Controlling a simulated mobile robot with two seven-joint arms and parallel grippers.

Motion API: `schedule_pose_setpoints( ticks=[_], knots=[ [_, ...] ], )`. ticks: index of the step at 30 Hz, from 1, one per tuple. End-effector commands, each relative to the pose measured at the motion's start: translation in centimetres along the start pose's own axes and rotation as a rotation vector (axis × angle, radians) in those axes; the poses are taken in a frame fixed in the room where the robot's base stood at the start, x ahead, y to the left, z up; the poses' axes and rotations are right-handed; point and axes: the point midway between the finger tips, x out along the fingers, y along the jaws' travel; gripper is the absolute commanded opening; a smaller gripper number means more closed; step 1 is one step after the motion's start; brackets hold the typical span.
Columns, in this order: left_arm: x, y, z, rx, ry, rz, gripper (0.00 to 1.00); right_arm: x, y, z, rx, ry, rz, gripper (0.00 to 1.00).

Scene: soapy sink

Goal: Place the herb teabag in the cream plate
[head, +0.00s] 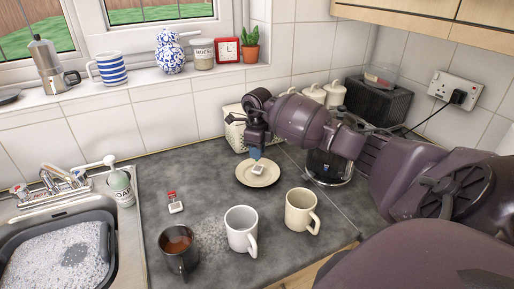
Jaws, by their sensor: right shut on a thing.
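The cream plate (243,178) lies on the grey worktop, in the middle of the head view. My right gripper (257,155) points down over the plate and is shut on a small white teabag (258,169) with a blue part above it. The teabag is at the plate's upper middle; I cannot tell whether it touches the plate. No label on it is readable, so I cannot tell if it is the herb one. A second white teabag (177,207) with a red tag lies on the worktop to the left. My left gripper is out of view.
A dark mug of brown liquid (178,262), a white mug (241,243) and a cream mug (297,222) stand in front of the plate. A glass pot (328,168) stands to its right. A sink with suds (55,262) is at the left.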

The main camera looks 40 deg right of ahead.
Motion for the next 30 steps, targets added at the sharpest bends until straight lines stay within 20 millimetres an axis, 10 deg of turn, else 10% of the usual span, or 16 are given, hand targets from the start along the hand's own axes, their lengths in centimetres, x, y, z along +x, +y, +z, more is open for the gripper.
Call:
schedule_pose_setpoints(
  ticks=[14, 15, 21, 30],
  knots=[
    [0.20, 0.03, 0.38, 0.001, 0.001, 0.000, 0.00, 0.80, 0.00, -0.02, 0.001, 0.001, 0.000, 0.00],
    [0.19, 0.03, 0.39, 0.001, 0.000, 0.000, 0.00, 0.80, 0.00, -0.02, 0.001, 0.001, 0.000, 0.23],
    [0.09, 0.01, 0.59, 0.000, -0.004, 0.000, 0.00, 0.80, 0.00, -0.02, 0.001, 0.001, 0.000, 0.51],
    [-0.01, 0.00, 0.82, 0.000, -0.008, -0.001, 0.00, 0.79, 0.00, -0.02, 0.001, 0.001, 0.000, 0.51]
  ],
)
